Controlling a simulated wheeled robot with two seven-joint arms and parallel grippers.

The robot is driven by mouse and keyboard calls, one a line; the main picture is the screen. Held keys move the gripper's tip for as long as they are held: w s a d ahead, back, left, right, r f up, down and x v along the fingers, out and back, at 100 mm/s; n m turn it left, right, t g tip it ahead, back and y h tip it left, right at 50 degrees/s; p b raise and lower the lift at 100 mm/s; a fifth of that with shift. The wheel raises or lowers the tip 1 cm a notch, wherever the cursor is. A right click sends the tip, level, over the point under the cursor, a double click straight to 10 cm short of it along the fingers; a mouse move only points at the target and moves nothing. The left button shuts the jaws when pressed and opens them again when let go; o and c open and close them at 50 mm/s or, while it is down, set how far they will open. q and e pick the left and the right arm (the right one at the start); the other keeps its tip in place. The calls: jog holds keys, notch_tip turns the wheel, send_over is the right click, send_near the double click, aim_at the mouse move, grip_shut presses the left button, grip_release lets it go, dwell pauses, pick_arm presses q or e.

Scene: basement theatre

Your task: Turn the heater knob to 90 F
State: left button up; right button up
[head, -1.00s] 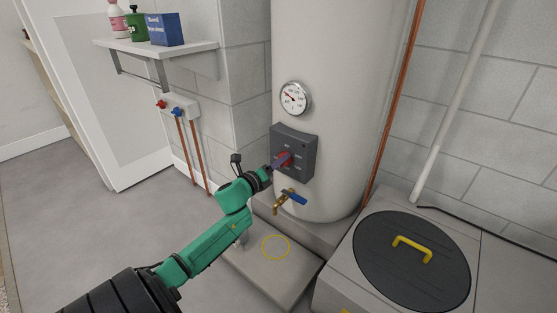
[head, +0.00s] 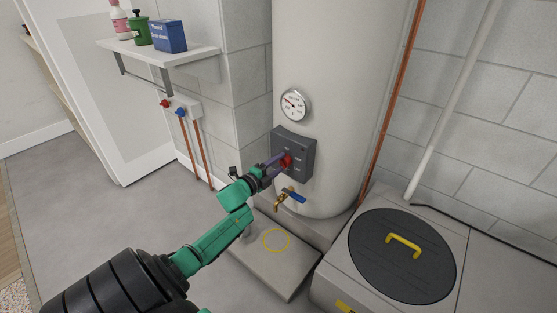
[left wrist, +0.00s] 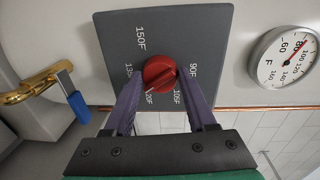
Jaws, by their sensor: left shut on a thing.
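The red heater knob (head: 287,161) sits on a dark grey control panel (head: 304,146) on the front of the white water heater (head: 330,60). My left gripper (head: 279,163) is shut on the knob, with one purple finger on each side of it. In the left wrist view the knob (left wrist: 159,73) is between the fingertips. Its pale mark points to the lower left, close to the 120F label. The labels 150F, 135F, 105F and 90F also show around the knob on the panel (left wrist: 200,25). My right gripper is not in view.
A round gauge (head: 295,104) is above the panel. A brass tap with a blue lever (head: 291,197) is just below it. A lidded box (head: 403,255) stands at the right.

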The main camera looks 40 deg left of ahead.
pick_arm(q)
jog(key=shift+n+p, duration=0.45)
jog(key=shift+n, duration=0.35)
jog(key=n+p, duration=0.1)
jog(key=n, duration=0.5)
jog(key=n+h, duration=0.1)
jog(key=n, duration=0.4)
jog(key=n+t+p, duration=0.1)
jog(key=n, duration=0.5)
jog(key=shift+d+f+n+p, duration=0.1)
jog(key=shift+f+n+p, duration=0.2)
jog(key=n, duration=0.5)
jog(key=shift+d+n, duration=0.1)
jog(key=shift+n, duration=0.2)
jog(key=n, duration=0.3)
jog(key=shift+n+t, duration=0.3)
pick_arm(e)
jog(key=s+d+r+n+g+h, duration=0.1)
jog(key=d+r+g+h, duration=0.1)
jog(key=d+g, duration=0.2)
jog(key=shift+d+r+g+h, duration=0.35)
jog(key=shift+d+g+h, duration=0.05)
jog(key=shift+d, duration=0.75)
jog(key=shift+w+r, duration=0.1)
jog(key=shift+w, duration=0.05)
